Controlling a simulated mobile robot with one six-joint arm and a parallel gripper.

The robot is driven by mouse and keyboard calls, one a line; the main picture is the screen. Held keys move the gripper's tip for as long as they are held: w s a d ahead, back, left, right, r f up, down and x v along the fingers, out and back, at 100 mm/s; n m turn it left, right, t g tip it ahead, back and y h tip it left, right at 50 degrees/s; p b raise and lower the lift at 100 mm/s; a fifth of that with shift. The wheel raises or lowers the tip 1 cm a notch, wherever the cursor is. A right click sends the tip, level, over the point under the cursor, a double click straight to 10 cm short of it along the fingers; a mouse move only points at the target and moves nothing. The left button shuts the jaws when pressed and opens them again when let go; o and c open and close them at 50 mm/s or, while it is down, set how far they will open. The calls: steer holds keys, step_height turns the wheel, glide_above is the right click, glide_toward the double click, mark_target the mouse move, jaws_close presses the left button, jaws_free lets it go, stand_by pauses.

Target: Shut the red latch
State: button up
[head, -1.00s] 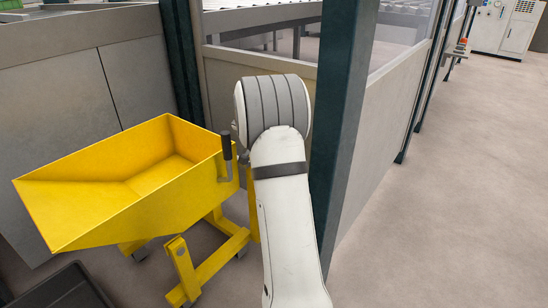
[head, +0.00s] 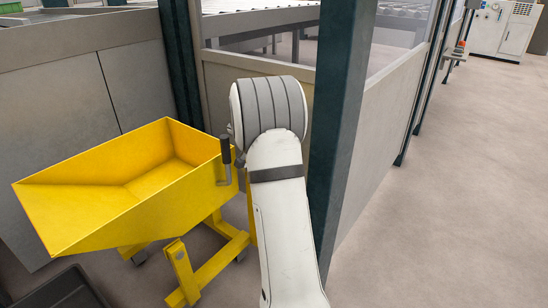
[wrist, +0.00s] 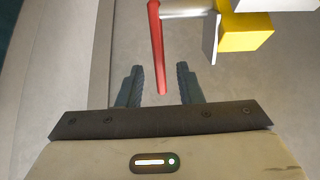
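The red latch is a thin red bar (wrist: 157,45) in the wrist view, joined near its top to a pale grey rod. Its lower end lies between the two fingers of my gripper (wrist: 160,72) in the picture. The fingers are open, with a gap on both sides of the bar. I cannot tell whether the bar is at the same depth as the fingertips. In the head view my arm hides the gripper and the latch.
A yellow block (wrist: 246,32) and a grey plate (wrist: 211,38) are right of the bar. In the head view a yellow tipping cart (head: 120,215) stands left of my arm, and a dark post (head: 340,120) stands right. Open floor (head: 450,200) lies further right.

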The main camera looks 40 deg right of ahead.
steer(key=p+v, duration=0.2)
steer(key=v, duration=0.4)
steer(key=shift+a+r, duration=0.2)
steer(key=shift+r, duration=0.1)
